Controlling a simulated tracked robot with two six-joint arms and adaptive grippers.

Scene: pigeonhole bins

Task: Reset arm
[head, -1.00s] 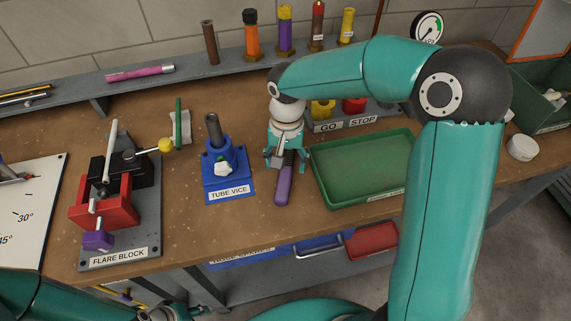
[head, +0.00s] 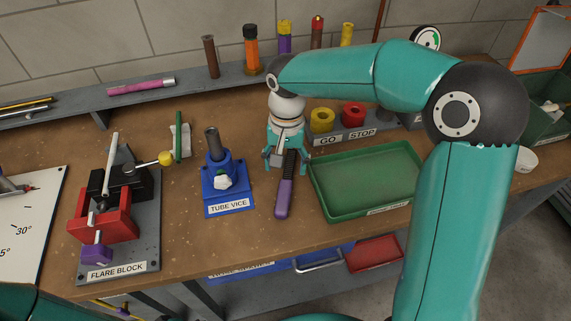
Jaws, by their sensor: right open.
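My right arm comes in from the right and reaches over the bench (head: 150,247). My right gripper (head: 286,162) points down, its jaws apart. It is above the dark upper part of a purple-handled tool (head: 284,198) that lies on the bench. The tool's far end is partly hidden behind the gripper, and I cannot tell whether they touch. A piece of my left arm (head: 40,305) shows at the bottom left corner. My left gripper is out of view.
A blue tube vice (head: 228,183) stands left of the gripper, a green tray (head: 340,212) right of it. A flare block (head: 118,258) is farther left. Several upright tools line the back shelf (head: 190,84).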

